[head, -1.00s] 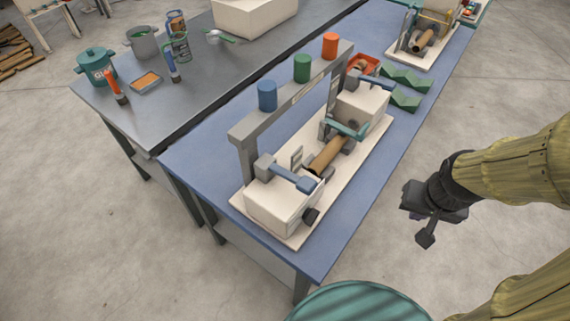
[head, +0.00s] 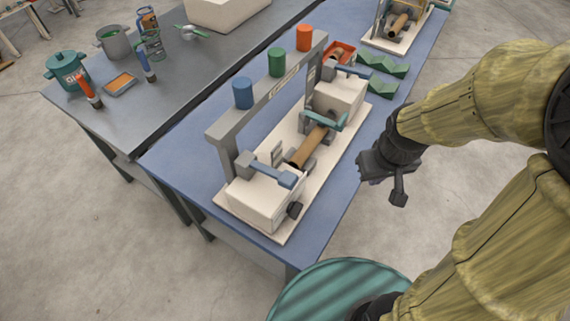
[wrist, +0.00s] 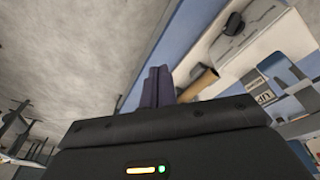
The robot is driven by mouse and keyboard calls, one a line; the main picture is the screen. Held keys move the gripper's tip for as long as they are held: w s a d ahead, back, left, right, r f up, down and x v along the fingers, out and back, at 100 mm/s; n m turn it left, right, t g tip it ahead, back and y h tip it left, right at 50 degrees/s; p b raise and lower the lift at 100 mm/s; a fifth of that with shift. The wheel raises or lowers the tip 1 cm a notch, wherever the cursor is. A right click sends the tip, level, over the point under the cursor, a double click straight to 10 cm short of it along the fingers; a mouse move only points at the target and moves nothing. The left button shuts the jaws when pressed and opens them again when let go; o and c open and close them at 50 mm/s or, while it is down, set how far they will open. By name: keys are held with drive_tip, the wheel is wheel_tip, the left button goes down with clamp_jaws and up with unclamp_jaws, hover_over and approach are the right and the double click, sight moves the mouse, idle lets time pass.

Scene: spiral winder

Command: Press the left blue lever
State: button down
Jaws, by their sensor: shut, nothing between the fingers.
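The spiral winder stands on a cream base plate (head: 275,222) on the blue table. The left blue lever (head: 268,175) lies across the top of the near white block, angled down to the right. A second blue lever (head: 345,67) sits over the far block. A teal lever (head: 325,121) is by the brown tube (head: 308,146) between the blocks. My gripper (head: 378,178) is to the right of the winder, apart from it, beyond the table's right edge in the picture. In the wrist view its dark fingers (wrist: 158,87) are together and empty, with the tube end (wrist: 198,84) behind them.
A grey overhead frame (head: 262,96) with blue, green and orange spools rises behind the blocks. Green zigzag pieces (head: 380,76) and a red bin (head: 340,52) lie farther along the table. A round teal-topped object (head: 335,290) is near the front.

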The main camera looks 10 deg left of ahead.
drive_tip(key=w+a+r+n+g+p, duration=0.25)
drive_tip(key=a+r+n+p, duration=0.35)
drive_tip(key=a+n, duration=0.65)
wheel_tip(320, 180, up, 5)
drive_tip(key=n+h+p, duration=0.2)
drive_tip(key=n+p, duration=0.1)
drive_tip(key=n, duration=1.2)
hover_over(285, 177)
drive_tip(key=a, duration=0.2)
drive_tip(key=shift+w+d+r, duration=0.1)
drive_tip(key=shift+w+r, duration=0.05)
drive_tip(key=shift+w, duration=0.25)
drive_tip(key=f+p, duration=0.1)
drive_tip(key=f, duration=0.3)
drive_tip(key=d+f+p, duration=0.1)
drive_tip(key=f, duration=0.4)
drive_tip(key=f+p, duration=0.1)
drive_tip(key=f, duration=0.4)
drive_tip(key=shift+s+d, duration=0.3)
drive_tip(key=shift+d, duration=0.1)
drive_tip(key=shift+a+y, duration=0.1)
drive_tip(key=shift+y, duration=0.2)
